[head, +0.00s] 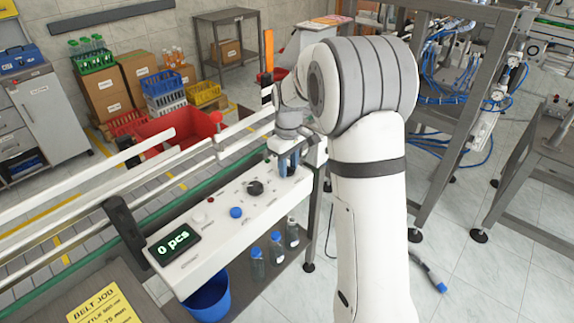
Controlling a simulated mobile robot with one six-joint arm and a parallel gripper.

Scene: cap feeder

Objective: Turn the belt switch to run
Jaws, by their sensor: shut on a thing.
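A white control panel (220,232) runs along the front of the conveyor. A black round knob (255,187) and a blue button (236,212) sit on it, with the knob uncovered. My gripper (289,170) points down at the panel's right end, to the right of the black knob and apart from it. Its fingers are shut on a small part there, apparently the belt switch. The fingers hide most of that part, and its position cannot be read. The green display (174,244) reads "0 pcs".
Three small bottles (276,249) stand on a shelf below the panel, near a blue bucket (208,296). White guide rails (95,208) run along the belt at left. A red bin (178,136) stands behind. A yellow job card (103,304) lies at front left.

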